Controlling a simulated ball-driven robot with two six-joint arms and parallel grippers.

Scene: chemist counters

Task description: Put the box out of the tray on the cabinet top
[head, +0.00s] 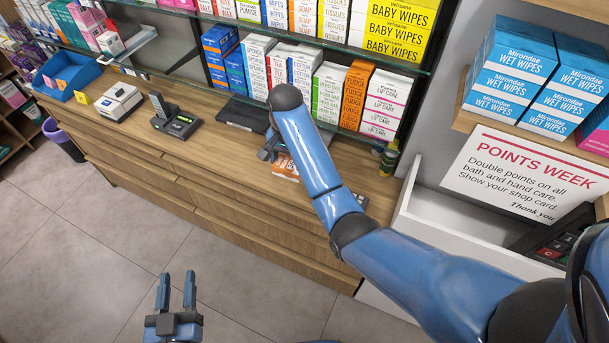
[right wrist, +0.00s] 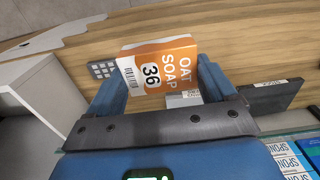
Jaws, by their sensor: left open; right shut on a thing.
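The box, orange and white with "OAT SOAP 36" on it, shows in the right wrist view (right wrist: 170,68) between the fingers of my right gripper (right wrist: 160,88), which is shut on it. In the head view the box (head: 286,168) is partly hidden behind my right arm, over the wooden cabinet top (head: 212,142). I cannot tell whether it touches the top. The dark, flat tray (head: 243,115) lies behind and left of it, against the shelves; the box is outside it. My left gripper (head: 177,290) is open and empty over the floor, in front of the cabinet.
A handset on its base (head: 174,120), a white device (head: 118,102) and a blue bin (head: 68,75) stand further left on the top. Shelves of boxes rise behind. The top between handset and box is clear.

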